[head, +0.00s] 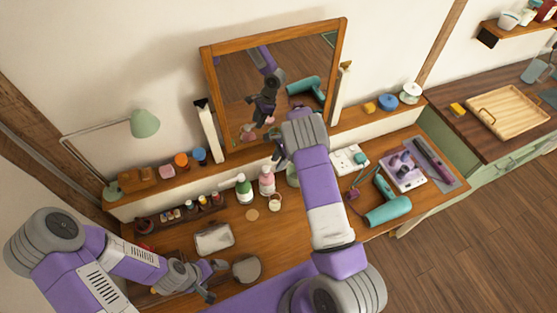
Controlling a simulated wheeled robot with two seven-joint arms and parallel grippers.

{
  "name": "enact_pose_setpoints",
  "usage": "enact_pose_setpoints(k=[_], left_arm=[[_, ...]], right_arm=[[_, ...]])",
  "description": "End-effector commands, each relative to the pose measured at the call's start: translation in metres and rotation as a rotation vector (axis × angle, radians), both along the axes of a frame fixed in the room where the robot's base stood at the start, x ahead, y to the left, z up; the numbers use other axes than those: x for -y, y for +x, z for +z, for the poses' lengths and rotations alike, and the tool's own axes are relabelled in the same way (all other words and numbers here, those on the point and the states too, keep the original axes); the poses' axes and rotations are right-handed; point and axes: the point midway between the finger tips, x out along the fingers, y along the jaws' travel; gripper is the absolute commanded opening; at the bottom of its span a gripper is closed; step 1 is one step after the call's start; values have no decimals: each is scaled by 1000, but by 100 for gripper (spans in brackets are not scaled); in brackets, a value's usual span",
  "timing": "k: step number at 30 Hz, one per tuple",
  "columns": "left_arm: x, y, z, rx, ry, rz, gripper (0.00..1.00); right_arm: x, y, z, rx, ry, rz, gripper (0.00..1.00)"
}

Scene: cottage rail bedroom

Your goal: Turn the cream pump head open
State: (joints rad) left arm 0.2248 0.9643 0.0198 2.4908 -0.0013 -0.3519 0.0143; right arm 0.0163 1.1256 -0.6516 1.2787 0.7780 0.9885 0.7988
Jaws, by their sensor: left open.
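Several small bottles stand on the wooden dressing table below the mirror: a green-and-white bottle (244,189), a pink bottle (267,182) and a pale green one (292,176) partly hidden by my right arm. I cannot tell which one is the cream pump, and no pump head shows clearly. My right gripper (278,151) is above and behind the pink bottle, in front of the mirror. Its fingers are small and partly hidden by its wrist, so their opening is unclear. My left gripper (214,281) is open and empty, low over the table's front left, near a round brown lid (247,268).
A framed mirror (270,75) stands behind, reflecting my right arm. A small jar (275,202), a metal tin (214,238) and a rack of small bottles (190,211) crowd the table. A teal hairdryer (388,207) lies right.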

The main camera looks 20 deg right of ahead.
Motion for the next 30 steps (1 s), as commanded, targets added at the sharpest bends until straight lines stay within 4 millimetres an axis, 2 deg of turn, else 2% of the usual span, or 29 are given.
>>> enact_pose_setpoints(k=[4,11,30], left_arm=[[0,0,0,0,0,0,95],[0,0,0,0,0,0,95],[0,0,0,0,0,0,95]], right_arm=[[0,0,0,1,0,0,35],[0,0,0,1,0,1,0],[0,0,1,1,0,1,0]])
